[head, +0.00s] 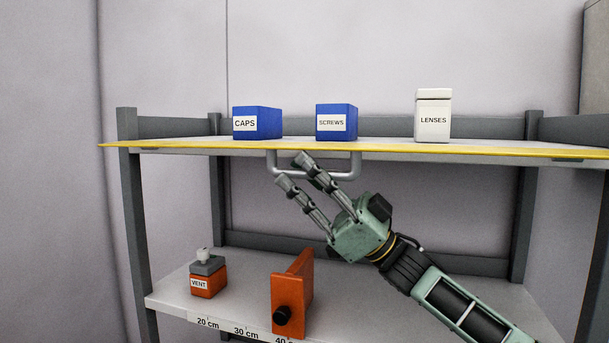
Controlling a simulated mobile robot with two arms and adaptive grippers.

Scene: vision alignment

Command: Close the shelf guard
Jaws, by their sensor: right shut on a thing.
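The shelf guard (190,149) shows as a thin yellow-edged panel, seen nearly edge-on, running across the front of the upper shelf. A silver U-shaped handle (343,177) hangs below its middle. My right gripper (293,168) reaches up from the lower right, with its fingers on either side of the left part of the handle bar, shut on it. My left gripper is not in view.
On the upper shelf stand a blue CAPS box (262,122), a blue SCREWS box (337,109) and a white LENSES container (433,103). The lower shelf (240,303) holds an orange VENT item (209,276) and an orange block with a black knob (304,285).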

